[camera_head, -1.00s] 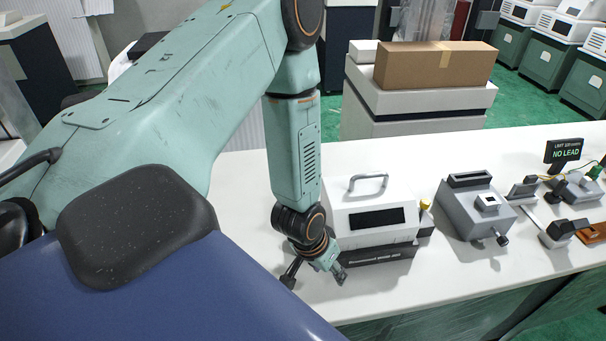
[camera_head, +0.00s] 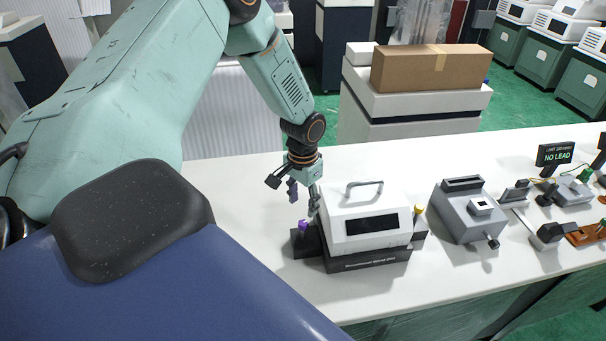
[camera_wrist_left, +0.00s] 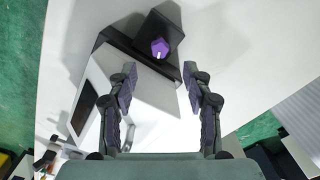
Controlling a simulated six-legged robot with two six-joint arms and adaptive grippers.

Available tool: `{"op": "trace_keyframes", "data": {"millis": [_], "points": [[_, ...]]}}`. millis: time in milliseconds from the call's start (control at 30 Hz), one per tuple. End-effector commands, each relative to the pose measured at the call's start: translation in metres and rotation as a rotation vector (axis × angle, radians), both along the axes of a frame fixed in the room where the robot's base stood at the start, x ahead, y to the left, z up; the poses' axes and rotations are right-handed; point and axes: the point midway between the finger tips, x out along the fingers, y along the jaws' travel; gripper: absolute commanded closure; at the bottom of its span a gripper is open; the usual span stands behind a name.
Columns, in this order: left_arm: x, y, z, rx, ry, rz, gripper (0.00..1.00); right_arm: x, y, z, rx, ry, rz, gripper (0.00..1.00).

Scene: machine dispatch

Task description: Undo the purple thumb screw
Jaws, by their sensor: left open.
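The purple thumb screw (camera_head: 303,225) sits on a dark block at the left side of the white machine (camera_head: 365,212). In the left wrist view the purple screw (camera_wrist_left: 159,47), with a white mark on it, lies beyond the fingertips and roughly between them. My left gripper (camera_head: 304,194) is open and empty above the screw, apart from it. Its two fingers (camera_wrist_left: 158,78) show spread in the wrist view, with the white machine below the left finger. My right gripper is not in view.
A yellow knob (camera_head: 419,209) is on the machine's right side, and a handle (camera_head: 365,186) is on top. A grey device (camera_head: 469,212) and a "NO LEAD" sign (camera_head: 556,154) stand further right. The white table (camera_head: 240,180) is clear on the left.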

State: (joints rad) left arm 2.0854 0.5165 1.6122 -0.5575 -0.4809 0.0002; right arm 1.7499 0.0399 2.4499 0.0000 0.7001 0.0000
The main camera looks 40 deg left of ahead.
Motion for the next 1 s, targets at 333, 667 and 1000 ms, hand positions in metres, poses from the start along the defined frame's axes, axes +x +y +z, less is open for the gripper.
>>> {"op": "trace_keyframes", "data": {"millis": [333, 667, 1000], "points": [[-0.001, 0.000, -0.052, 0.000, 0.002, 0.000, 0.50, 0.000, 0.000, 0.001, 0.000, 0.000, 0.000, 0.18], [0.000, -0.001, -0.071, 0.000, -0.002, -0.001, 0.50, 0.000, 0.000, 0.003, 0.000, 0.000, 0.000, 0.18], [0.000, -0.001, -0.071, -0.001, -0.002, 0.000, 0.59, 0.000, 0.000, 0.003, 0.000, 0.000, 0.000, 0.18]]}}
